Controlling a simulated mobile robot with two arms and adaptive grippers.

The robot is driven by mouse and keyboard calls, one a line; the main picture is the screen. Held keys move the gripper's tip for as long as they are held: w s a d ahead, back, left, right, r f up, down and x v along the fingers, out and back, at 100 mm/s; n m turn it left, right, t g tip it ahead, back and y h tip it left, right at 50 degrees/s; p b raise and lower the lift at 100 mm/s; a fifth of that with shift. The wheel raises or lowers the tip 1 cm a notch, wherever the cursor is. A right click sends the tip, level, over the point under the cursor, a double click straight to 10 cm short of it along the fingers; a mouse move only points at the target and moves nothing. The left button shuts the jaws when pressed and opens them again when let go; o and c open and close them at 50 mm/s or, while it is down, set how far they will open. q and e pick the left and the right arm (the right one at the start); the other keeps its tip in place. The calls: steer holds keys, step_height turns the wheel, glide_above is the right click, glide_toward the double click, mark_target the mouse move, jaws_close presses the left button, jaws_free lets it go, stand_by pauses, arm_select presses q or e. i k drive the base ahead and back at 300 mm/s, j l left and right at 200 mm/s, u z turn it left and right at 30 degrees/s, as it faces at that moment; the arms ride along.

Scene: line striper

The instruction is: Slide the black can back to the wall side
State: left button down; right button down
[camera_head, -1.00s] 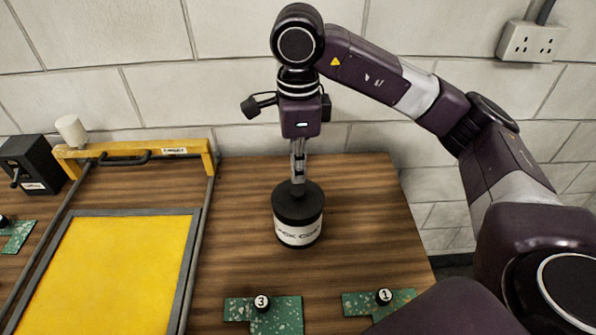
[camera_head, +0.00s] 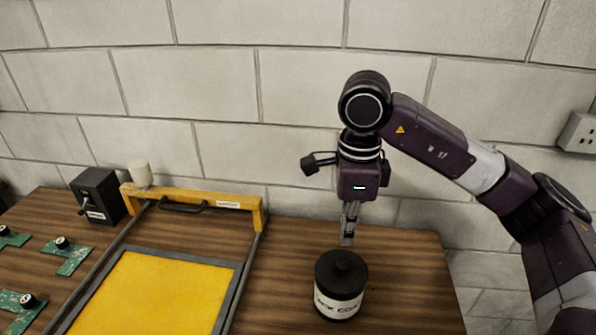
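The black can (camera_head: 340,285) stands upright on the wooden table, right of the yellow screen frame. It has a round black lid with a knob and a white label, partly turned away. Some bare table lies between it and the wall. My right gripper (camera_head: 347,241) points down just above and behind the knob in the picture, apart from it, with nothing seen in it. Its fingers look close together, and their gap is too small to judge. My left gripper is out of view.
A yellow screen (camera_head: 155,295) with a yellow bar and handle (camera_head: 185,205) lies left of the can. A black box (camera_head: 97,195), a white cup-like piece (camera_head: 140,173) and green pieces with knobs (camera_head: 65,255) are further left. A wall socket (camera_head: 580,133) is at the right.

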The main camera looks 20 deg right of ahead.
mark_target(333, 308)
steer(key=k, duration=2)
